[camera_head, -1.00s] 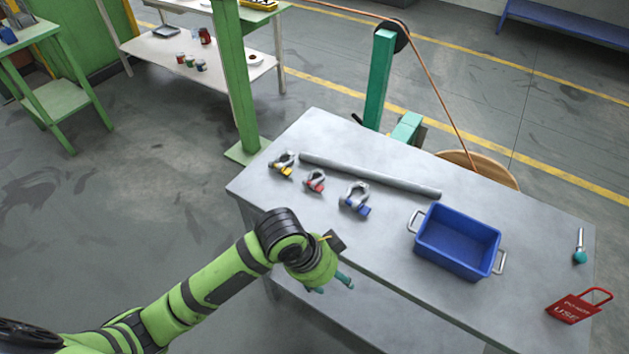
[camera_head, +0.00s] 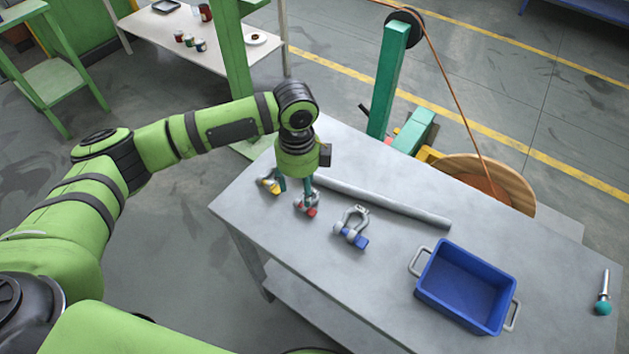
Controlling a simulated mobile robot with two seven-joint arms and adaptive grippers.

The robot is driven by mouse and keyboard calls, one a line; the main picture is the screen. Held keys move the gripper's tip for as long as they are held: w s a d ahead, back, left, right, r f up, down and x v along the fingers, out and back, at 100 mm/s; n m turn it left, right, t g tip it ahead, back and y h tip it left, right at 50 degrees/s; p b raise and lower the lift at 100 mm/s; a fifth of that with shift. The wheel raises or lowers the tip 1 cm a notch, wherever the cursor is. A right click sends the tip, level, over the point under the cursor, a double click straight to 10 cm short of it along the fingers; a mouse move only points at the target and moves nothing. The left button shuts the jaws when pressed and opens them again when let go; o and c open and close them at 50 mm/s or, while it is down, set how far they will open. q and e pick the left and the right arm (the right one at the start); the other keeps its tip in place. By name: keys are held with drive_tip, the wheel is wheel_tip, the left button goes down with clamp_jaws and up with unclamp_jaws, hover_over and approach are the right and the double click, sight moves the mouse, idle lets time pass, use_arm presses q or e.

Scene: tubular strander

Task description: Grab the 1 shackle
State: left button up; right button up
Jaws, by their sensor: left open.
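Three grey shackles lie in a row on the grey table (camera_head: 310,267). The shackle with the yellow pin (camera_head: 268,185) is at the left, the one with the red pin (camera_head: 307,205) is in the middle, and the one with the blue pin (camera_head: 351,229) is at the right. My left gripper (camera_head: 295,188) points down over the left and middle shackles, with its teal fingers open. The fingers partly cover these two shackles. I cannot tell whether they touch either one. My right gripper is not in view.
A grey bar (camera_head: 385,203) lies behind the shackles. A blue bin (camera_head: 462,287) with metal handles stands to their right. A teal-ended tool (camera_head: 603,296) lies at the far right. A green post (camera_head: 236,70) rises behind the table's left end.

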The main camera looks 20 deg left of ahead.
sight(300, 206)
use_arm(q)
drive_tip(key=shift+f, duration=0.15)
drive_tip(key=shift+s+f+p, duration=0.15)
drive_tip(key=shift+f+p, duration=0.15)
drive_tip(key=f+p, duration=0.1)
drive_tip(key=f, duration=0.1)
drive_tip(key=f+p, duration=0.1)
drive_tip(key=f, duration=0.2)
drive_tip(key=shift+s+a+f, duration=0.1)
drive_tip(key=shift+s+f, duration=0.05)
drive_tip(key=shift+s, duration=0.05)
drive_tip(key=shift+f, duration=0.25)
clamp_jaws()
